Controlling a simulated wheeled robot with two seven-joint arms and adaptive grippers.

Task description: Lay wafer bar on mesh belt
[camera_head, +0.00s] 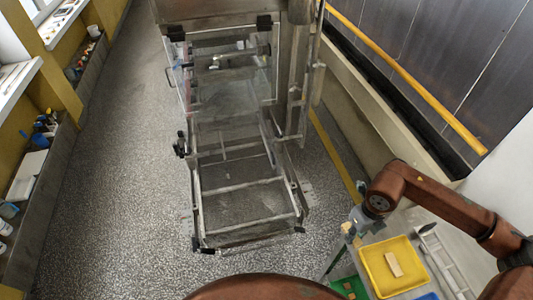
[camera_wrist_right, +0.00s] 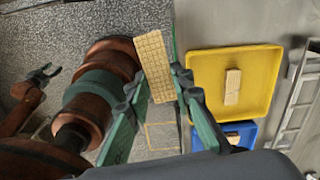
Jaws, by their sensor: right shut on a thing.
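The mesh belt (camera_head: 245,207) is the grey mesh bed in the metal-framed machine at the centre of the head view. It lies well to the left of my right gripper (camera_head: 358,218). In the right wrist view my right gripper (camera_wrist_right: 158,105) has its green fingers shut on a tan, grid-patterned wafer bar (camera_wrist_right: 153,62), which sticks out past the fingertips. In the head view the held bar is too small to make out clearly. My left gripper (camera_wrist_right: 46,74) shows small at the left of the right wrist view; its jaw state is unclear.
A yellow tray (camera_head: 376,277) with more wafer pieces (camera_head: 393,264) stands below my right arm. A blue tray (camera_wrist_right: 250,126) lies beside it in the wrist view. A metal rack (camera_head: 446,262) stands right of the yellow tray.

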